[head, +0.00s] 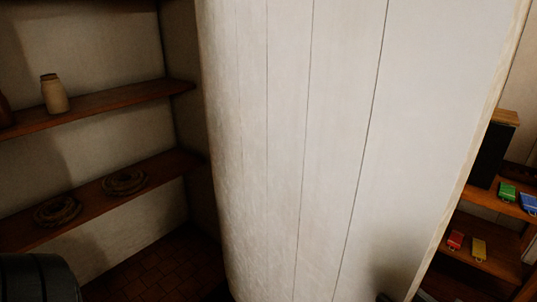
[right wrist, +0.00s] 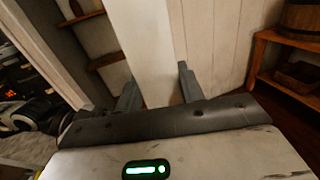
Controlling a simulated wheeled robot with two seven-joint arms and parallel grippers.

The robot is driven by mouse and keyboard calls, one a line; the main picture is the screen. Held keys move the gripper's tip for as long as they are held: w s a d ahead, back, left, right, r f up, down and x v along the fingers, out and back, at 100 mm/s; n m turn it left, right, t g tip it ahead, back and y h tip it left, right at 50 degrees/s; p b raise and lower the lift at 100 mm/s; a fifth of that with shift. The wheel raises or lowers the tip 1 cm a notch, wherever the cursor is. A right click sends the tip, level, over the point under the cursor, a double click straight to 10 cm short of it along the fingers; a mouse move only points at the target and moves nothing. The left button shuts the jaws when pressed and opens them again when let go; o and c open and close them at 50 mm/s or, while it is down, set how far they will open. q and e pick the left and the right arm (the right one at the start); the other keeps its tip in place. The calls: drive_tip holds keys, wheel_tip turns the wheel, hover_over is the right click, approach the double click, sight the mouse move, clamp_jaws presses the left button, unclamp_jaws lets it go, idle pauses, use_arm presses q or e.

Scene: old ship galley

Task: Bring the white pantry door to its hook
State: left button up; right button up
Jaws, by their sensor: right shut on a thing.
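The white pantry door (head: 300,150) is a tall planked panel that fills the middle of the head view. It stands swung out from the pantry, and its pale free edge (head: 470,150) is on the right. In the right wrist view, the door (right wrist: 143,45) runs between the two fingers of my right gripper (right wrist: 158,90), which is shut on its edge. In the head view only a dark bit of this gripper shows at the bottom, by the door's lower right. My left gripper is not in view. I see no hook in either view.
Left of the door are pantry shelves (head: 110,103) with a pale jar (head: 54,93) and rope coils (head: 58,210). Bare tiled floor (head: 165,268) lies below. Right of the door, shelves hold a green block (head: 507,192), a red one (head: 455,240) and others.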

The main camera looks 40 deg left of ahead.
drive_tip(key=s+a+m+t+p, duration=0.1)
drive_tip(key=s+a+p, duration=0.3)
drive_tip(key=s, duration=0.5)
drive_tip(key=shift+s+t+h+p, duration=0.35)
drive_tip(key=shift+t+h+p, duration=0.05)
drive_tip(key=shift+p, duration=0.2)
drive_tip(key=shift+s+a, duration=0.15)
drive_tip(key=shift+s, duration=0.15)
